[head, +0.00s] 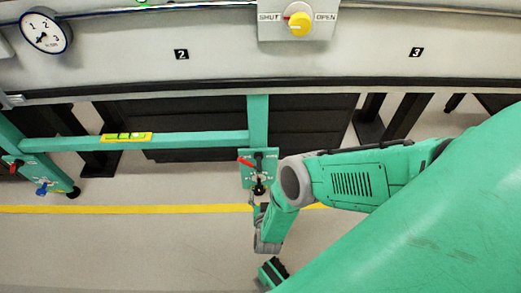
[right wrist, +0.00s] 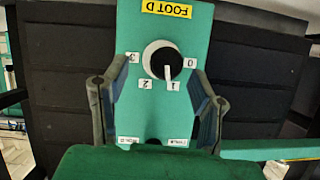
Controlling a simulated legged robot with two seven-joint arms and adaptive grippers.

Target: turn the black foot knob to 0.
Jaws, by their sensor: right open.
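The black foot knob (right wrist: 167,64) sits on a white disc on a green plate (right wrist: 135,25) with a yellow FOOT D label. Its white pointer is at the 1; the labels 0, 1, 2 and 3 stand around it, upside down in the right wrist view. My right gripper (right wrist: 158,95) is open, one finger on each side of the plate, and not closed on the knob. In the head view the right gripper (head: 259,207) is small and partly hidden at the lower end of the plate (head: 249,180). My left gripper is not in view.
A red lever (head: 246,162) is on the same plate. A green beam (head: 190,140) with a yellow level (head: 126,137) runs left to another leg with a blue knob (head: 42,188). Above are a yellow SHUT/OPEN knob (head: 300,24) and a gauge (head: 45,32). Floor at lower left is clear.

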